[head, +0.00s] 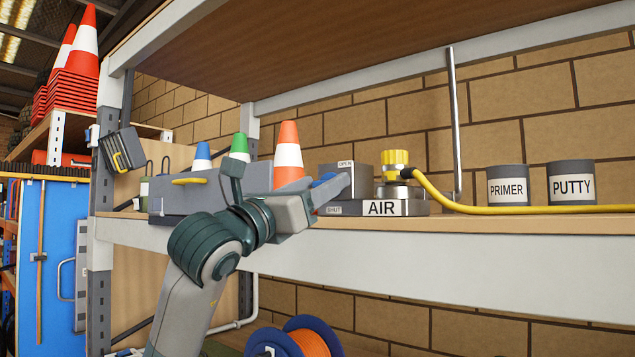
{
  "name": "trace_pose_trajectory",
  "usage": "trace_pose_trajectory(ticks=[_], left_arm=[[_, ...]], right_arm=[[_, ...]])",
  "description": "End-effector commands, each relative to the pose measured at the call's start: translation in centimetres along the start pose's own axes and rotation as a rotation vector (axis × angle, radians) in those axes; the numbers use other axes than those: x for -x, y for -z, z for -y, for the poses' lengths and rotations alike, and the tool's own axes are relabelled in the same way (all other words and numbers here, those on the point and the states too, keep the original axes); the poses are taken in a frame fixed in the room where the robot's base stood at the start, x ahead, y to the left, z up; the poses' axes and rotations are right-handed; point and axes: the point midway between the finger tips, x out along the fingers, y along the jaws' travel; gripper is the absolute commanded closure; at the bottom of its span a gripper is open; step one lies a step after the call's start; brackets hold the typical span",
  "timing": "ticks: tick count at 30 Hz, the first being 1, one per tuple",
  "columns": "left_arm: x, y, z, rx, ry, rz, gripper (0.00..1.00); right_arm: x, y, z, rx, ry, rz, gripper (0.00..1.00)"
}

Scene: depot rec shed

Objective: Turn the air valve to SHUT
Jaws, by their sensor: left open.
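The air valve is a grey box unit on the shelf, with a base plate (405,208) marked AIR. An OPEN label (345,164) is on its upper block and a SHUT label (334,210) is lower down. A yellow fitting (395,158) with a yellow hose stands at its right. A blue part (323,181), perhaps the valve handle, shows just behind my finger. My left gripper (334,190) is open in front of the valve's left side and hides part of it. I cannot tell whether it touches the handle. My right gripper is out of view.
An orange cone (288,152), a green cone (239,147) and a grey toolbox (180,204) stand left of the valve. The yellow hose (520,211) runs right, before the PRIMER (508,186) and PUTTY (571,183) tins. An upper shelf (330,50) overhangs. An orange reel (305,343) is below.

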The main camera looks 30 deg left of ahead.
Motion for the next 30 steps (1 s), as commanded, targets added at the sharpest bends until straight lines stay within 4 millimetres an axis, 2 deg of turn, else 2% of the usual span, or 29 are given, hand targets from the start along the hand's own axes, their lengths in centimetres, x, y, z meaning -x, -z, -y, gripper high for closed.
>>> trace_pose_trajectory(ticks=[4,9,22,30], left_arm=[[0.0,0.0,0.0,0.000,0.000,0.000,0.45],[0.0,0.0,0.0,0.000,0.000,0.000,0.86],[0.1,0.1,-0.1,-0.039,0.015,0.000,0.86],[0.1,0.1,-0.2,-0.169,0.067,0.001,0.86]], right_arm=[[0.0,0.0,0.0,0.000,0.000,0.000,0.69],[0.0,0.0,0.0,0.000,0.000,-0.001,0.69],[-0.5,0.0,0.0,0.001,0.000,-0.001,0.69],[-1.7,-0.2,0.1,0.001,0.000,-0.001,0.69]])
